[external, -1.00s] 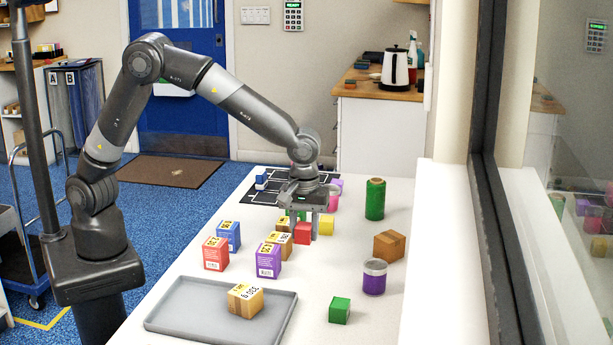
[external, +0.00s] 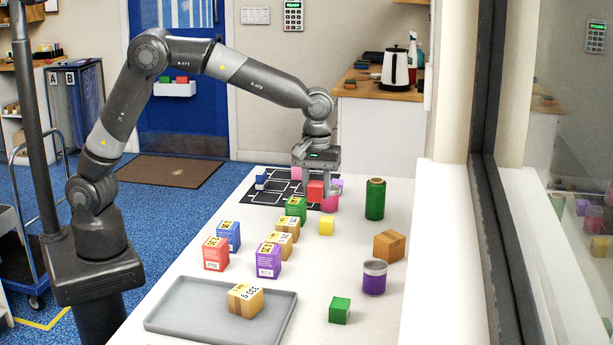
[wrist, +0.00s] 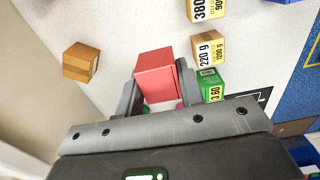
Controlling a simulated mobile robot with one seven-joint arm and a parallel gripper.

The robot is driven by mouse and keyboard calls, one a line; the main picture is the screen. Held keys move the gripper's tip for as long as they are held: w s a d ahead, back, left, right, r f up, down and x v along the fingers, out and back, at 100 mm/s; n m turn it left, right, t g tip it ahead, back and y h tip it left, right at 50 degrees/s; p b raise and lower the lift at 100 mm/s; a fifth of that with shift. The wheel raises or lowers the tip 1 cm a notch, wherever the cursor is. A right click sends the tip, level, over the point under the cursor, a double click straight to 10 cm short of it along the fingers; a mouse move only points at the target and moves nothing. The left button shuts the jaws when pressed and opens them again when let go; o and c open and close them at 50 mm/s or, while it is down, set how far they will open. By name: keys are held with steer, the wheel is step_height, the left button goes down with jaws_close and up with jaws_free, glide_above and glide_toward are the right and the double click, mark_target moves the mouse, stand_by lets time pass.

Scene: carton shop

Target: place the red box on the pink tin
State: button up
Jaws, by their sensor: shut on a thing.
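My gripper (external: 318,184) is shut on the red box (external: 315,190) and holds it raised above the table. The red box also shows between the fingers in the wrist view (wrist: 156,76). The pink tin (external: 330,204) stands by the edge of the dark marked mat, partly hidden behind the red box and a finger. The box overlaps the tin's upper left in the external view; I cannot tell whether they touch. In the wrist view, only a pink sliver shows below the red box.
A purple thing (external: 338,183) stands close behind the pink tin. A green carton (external: 296,208) and other cartons stand left and nearer. A grey tray (external: 190,320) is at the front.

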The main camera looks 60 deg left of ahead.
steer(key=w+a+r, duration=0.4)
steer(key=w+a, duration=0.5)
steer(key=a, duration=0.1)
glide_toward(330, 198)
steer(key=shift+w+a+r, duration=0.15)
steer(key=shift+w+a, duration=0.5)
steer(key=shift+a, duration=0.3)
steer(key=shift+w+a+f, duration=0.2)
steer(key=shift+a+f, duration=0.05)
steer(key=shift+f, duration=1.95)
steer(key=o, duration=1)
steer(key=shift+f, duration=0.1)
steer(key=shift+o, duration=0.2)
